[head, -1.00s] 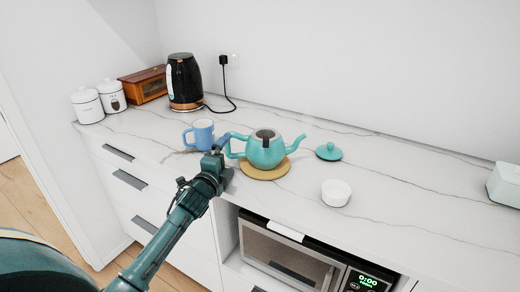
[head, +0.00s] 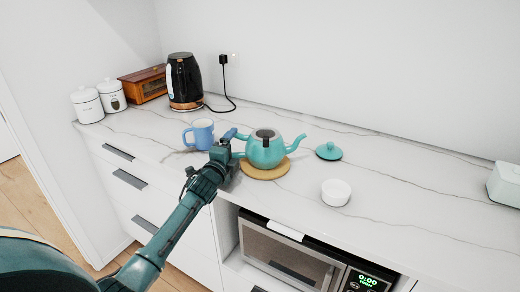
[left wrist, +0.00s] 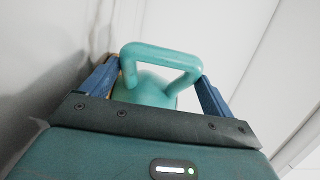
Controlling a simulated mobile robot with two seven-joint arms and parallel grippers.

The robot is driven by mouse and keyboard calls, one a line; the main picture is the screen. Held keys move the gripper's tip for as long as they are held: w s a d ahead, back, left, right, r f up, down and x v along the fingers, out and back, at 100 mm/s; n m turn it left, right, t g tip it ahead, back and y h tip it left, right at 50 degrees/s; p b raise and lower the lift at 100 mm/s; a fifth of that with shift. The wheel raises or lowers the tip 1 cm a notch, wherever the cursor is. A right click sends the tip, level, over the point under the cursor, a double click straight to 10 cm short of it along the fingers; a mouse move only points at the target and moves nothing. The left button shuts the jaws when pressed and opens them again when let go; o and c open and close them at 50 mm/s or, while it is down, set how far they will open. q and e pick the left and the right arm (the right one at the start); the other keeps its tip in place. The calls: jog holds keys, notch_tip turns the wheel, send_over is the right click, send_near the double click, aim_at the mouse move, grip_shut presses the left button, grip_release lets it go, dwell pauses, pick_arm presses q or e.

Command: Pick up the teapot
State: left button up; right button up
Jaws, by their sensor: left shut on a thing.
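The teal teapot (head: 266,153) stands upright on a round tan mat (head: 258,175) on the counter. Its top is open and its spout points right. My left gripper (head: 236,141) is at the handle on the teapot's left side and shut on it, hiding part of the handle. In the left wrist view the teal handle (left wrist: 160,50) lies between the blue fingers of the gripper (left wrist: 155,88). The teal lid (head: 328,151) lies apart on the counter to the right. My right gripper is not in view.
A blue mug (head: 201,133) stands close left of my left gripper. A white bowl (head: 336,193) is at the right front. A black kettle (head: 184,82), wooden box (head: 146,86) and white canisters (head: 88,106) stand at the back left. The counter further right is mostly clear.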

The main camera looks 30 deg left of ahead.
pick_arm(q)
jog(key=c, duration=0.8)
jog(key=shift+r, duration=0.2)
notch_tip(320, 180, up, 10)
jog(key=shift+p, duration=0.3)
jog(key=shift+f, duration=0.15)
